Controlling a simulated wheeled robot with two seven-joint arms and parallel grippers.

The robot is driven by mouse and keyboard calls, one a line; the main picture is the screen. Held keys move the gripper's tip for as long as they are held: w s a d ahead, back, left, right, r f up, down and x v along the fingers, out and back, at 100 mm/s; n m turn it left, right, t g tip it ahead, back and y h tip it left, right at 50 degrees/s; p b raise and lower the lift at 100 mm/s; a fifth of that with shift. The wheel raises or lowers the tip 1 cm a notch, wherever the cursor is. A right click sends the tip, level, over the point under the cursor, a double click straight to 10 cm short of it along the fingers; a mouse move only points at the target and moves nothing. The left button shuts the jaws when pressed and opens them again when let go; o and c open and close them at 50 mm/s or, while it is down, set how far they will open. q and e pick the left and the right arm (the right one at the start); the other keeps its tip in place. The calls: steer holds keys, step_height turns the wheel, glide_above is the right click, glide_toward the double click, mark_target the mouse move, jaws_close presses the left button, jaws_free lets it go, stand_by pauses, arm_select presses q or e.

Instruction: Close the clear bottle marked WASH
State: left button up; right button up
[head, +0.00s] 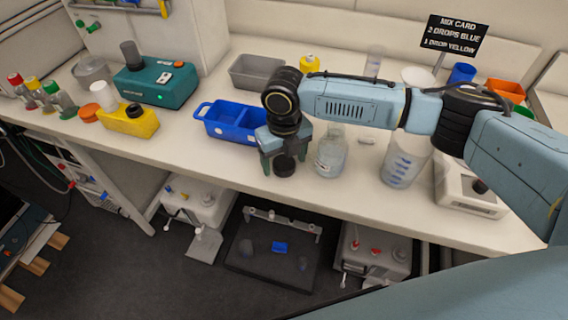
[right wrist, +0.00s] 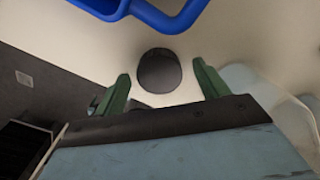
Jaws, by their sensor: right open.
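A clear bottle (head: 330,158) stands upright on the bench just right of my right gripper, with no cap visible on its neck. I cannot read any marking on it. Its clear side also seems to show at the right edge of the right wrist view (right wrist: 258,90). A round black cap (head: 284,167) lies on the bench near the front edge. My right gripper (head: 283,157) points down over the cap, its jaws open. In the right wrist view the cap (right wrist: 159,71) shows between the two green fingertips, with a gap on each side. My left gripper is out of view.
A blue two-part tray (head: 232,122) stands close behind and left of my right gripper. A large graduated beaker (head: 405,160) and a white device (head: 468,195) stand to the right. A grey bin (head: 256,72) is behind. The bench's front edge is close.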

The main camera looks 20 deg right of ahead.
mark_target(284, 162)
steer(key=c, duration=1)
steer(key=shift+r, duration=0.1)
step_height(284, 162, up, 10)
steer(key=shift+f+p, duration=0.1)
steer(key=shift+p, duration=0.2)
